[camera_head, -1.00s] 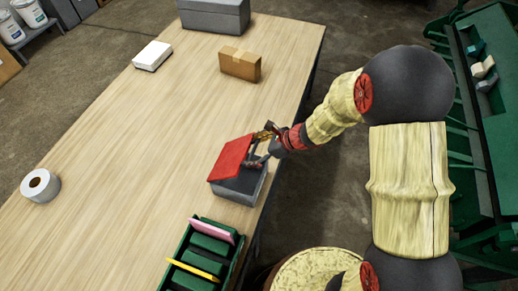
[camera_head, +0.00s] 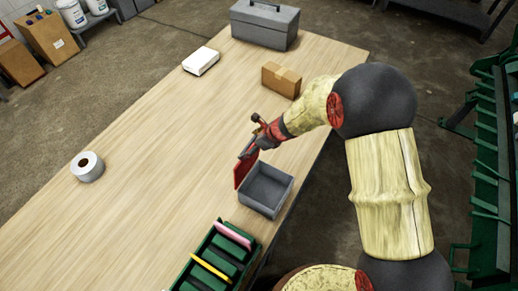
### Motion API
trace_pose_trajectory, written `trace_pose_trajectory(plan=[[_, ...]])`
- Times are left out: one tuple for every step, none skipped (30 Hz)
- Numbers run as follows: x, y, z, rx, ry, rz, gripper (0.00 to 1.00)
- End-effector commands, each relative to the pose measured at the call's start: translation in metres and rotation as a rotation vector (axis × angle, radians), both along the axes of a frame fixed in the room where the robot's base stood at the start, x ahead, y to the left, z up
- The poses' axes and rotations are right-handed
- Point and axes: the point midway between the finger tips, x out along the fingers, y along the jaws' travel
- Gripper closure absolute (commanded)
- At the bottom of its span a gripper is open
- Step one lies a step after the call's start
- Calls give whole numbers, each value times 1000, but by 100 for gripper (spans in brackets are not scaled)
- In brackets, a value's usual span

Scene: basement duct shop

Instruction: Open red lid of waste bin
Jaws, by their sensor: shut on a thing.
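The waste bin (camera_head: 270,207) is a small grey open-topped box near the table's right edge. Its inside shows and looks empty. The red lid (camera_head: 243,170) stands steeply tilted at the bin's far left side, seen nearly edge-on. My gripper (camera_head: 249,150) is at the lid's upper edge and is shut on it. The fingertips are small and partly hidden by the wrist. Whether the lid's lower edge touches the bin is hard to tell.
A green rack (camera_head: 216,259) with pink and yellow items stands just nearer than the bin. The table's middle (camera_head: 160,150) is clear.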

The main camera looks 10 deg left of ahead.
Motion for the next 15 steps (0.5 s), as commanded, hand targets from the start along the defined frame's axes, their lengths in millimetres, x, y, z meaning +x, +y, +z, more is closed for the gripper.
trace_pose_trajectory(plan=[[3,6,4,5,-4,1,61],[4,8,4,5,-4,1,61],[5,10,4,5,-4,1,61],[5,11,5,5,-4,1,61],[6,12,5,5,-5,1,61],[6,13,5,5,-5,1,61],[7,14,5,5,-5,1,61],[7,15,5,5,-6,0,61],[7,15,5,5,-6,0,61],[7,15,5,5,-6,0,61],[8,15,5,6,-5,-1,61],[8,16,6,6,-5,-1,61],[8,16,6,6,-5,-1,61],[8,16,6,5,-6,-1,61],[8,15,6,5,-6,-1,61]])
